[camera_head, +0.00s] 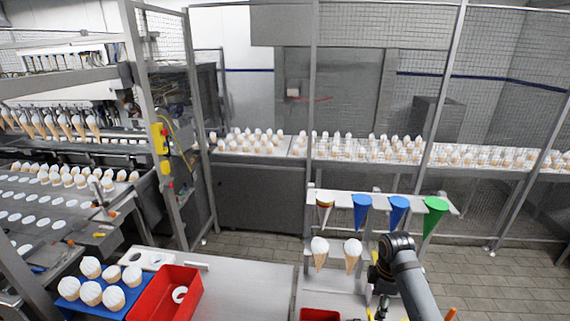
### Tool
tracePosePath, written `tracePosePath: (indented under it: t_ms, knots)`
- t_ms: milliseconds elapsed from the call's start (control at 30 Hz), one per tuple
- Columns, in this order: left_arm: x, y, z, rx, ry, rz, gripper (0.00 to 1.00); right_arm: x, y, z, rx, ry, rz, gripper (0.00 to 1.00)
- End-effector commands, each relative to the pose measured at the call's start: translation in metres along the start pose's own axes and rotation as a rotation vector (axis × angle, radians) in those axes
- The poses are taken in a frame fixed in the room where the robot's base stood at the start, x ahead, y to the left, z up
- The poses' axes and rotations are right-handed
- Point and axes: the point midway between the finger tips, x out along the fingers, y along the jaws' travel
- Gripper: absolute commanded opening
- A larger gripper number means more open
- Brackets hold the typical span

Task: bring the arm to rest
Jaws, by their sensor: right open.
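My right arm comes in from the bottom right, and its gripper (380,306) points down at the bottom edge, over the right part of the work table (240,284). The gripper is open, small and partly cut off; I see nothing held in it. My left gripper is not in view. Two white-topped cones (319,254) hang in a lower row, left of my arm.
A blue tray (70,308) with several white-topped cones and a red bin (172,298) with a white ring stand at the lower left. Another red bin (320,315) shows at the bottom edge. Mesh fencing and a cone conveyor (375,158) lie behind. The table middle is clear.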

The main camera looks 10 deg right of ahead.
Motion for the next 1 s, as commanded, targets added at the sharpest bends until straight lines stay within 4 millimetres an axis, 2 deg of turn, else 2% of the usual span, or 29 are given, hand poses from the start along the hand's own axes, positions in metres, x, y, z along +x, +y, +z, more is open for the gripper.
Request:
tracePosePath:
  t_ms: [33,100,200,300,500,767,1000]
  knots:
    - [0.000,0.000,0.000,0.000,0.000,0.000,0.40,0.016,-0.022,-0.004,0.071,-0.004,0.012,0.60]
    - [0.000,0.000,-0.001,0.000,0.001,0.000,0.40,0.030,-0.052,-0.009,0.221,0.001,0.055,0.60]
    - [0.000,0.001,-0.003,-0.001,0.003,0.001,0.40,0.040,-0.091,-0.012,0.426,0.025,0.110,0.60]
    - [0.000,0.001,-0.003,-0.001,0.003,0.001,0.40,0.041,-0.119,-0.014,0.589,0.057,0.149,0.60]
    - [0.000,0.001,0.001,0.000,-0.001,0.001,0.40,0.032,-0.164,-0.012,0.852,0.121,0.196,0.60]
    - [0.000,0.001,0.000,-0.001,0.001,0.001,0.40,0.007,-0.207,-0.006,1.151,0.208,0.237,0.60]
    - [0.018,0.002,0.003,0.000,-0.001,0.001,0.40,0.088,-0.196,-0.005,1.166,0.186,0.222,0.60]
